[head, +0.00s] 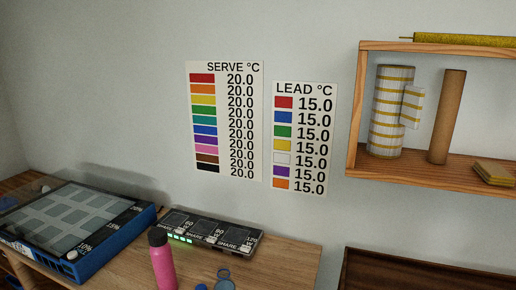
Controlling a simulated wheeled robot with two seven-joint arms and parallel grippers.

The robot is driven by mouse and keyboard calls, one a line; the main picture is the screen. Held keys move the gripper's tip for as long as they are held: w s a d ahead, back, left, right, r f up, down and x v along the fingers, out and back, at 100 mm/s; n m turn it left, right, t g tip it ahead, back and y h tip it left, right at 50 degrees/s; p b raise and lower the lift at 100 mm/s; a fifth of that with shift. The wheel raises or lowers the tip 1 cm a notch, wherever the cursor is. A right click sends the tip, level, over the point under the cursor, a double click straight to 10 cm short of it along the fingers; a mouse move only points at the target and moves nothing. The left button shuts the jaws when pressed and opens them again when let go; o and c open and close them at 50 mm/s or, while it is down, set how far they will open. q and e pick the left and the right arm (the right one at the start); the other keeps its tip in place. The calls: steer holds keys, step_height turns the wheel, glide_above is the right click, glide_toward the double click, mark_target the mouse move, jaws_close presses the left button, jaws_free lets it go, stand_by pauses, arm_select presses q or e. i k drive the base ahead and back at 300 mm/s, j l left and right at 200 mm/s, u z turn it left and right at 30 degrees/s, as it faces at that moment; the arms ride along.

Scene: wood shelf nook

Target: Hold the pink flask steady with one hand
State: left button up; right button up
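The pink flask (162,262) stands upright on the wooden table near the bottom of the head view. It has a dark cap, and its lower end is cut off by the picture edge. Nothing is seen touching it. Neither my left nor my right gripper shows in this view.
A black device (212,233) with small panels and green lights sits just behind the flask. A blue-framed tray (112,247) is at left. A small clear blue-grey vessel (223,279) stands to the right. A wooden shelf (440,172) with rolls hangs at upper right. Two charts are on the wall.

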mark_target(162, 259)
steer(key=j+z, duration=0.15)
steer(key=z, duration=0.2)
steer(key=j+z, duration=0.55)
steer(key=j, duration=0.25)
steer(key=k+j+z, duration=0.25)
steer(key=j, duration=0.25)
steer(key=k+j, duration=0.1)
steer(key=j, duration=0.7)
steer(key=k+j, duration=0.15)
steer(key=j, duration=0.25)
steer(key=k+j+z, duration=0.1)
steer(key=j, duration=0.3)
steer(key=k+j, duration=0.1)
steer(key=j, duration=0.3)
